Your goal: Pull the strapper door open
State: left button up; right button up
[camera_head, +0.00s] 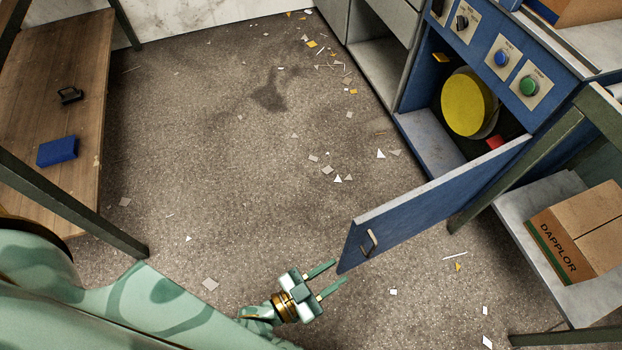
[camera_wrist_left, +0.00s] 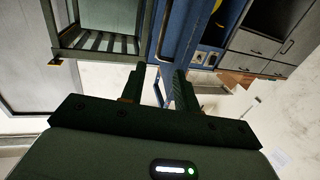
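The blue strapper door (camera_head: 425,205) stands swung out from the blue strapper machine, so the inside shows with a yellow round reel (camera_head: 467,104). A brass-coloured handle (camera_head: 369,243) is on the door near its free end. My left gripper (camera_head: 340,273) is open and empty, its two fingers pointing toward the free end of the door, a short way from the handle. In the left wrist view my left gripper (camera_wrist_left: 157,78) shows its two fingers apart with nothing held between them. My right gripper does not show.
A wooden table (camera_head: 60,110) with a blue block (camera_head: 57,151) stands at the left. A shelf with a cardboard box (camera_head: 580,240) is at the right. Paper scraps litter the floor (camera_head: 240,140), which is otherwise clear in the middle.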

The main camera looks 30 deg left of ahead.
pick_arm(q)
jog(key=shift+v, duration=2.35)
